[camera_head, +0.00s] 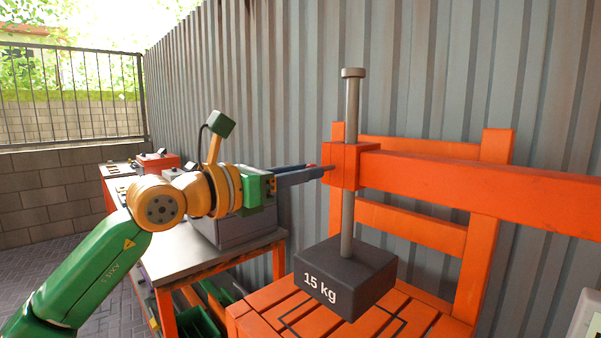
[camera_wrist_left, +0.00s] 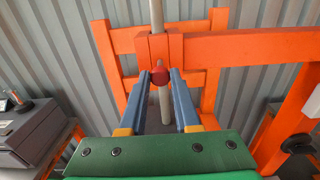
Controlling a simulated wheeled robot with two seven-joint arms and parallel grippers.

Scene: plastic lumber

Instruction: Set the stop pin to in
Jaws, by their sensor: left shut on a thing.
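The stop pin shows as a round red knob (camera_wrist_left: 159,76) at the front face of the orange guide block (camera_head: 346,166). How deep the pin sits in the block cannot be told. My left gripper (camera_wrist_left: 160,78) is shut on the knob, with one blue-grey finger on each side of it. In the head view my left gripper (camera_head: 322,170) reaches from the left to the block, and its fingers mostly hide the pin. A grey rod (camera_head: 348,215) passes upright through the block to a dark 15 kg weight (camera_head: 345,275). My right gripper is not in view.
An orange beam (camera_head: 480,188) runs right from the guide block, with an orange slatted frame below and behind. A workbench (camera_head: 175,258) with a grey box (camera_head: 236,230) stands at the left. A corrugated wall (camera_head: 270,70) closes the back.

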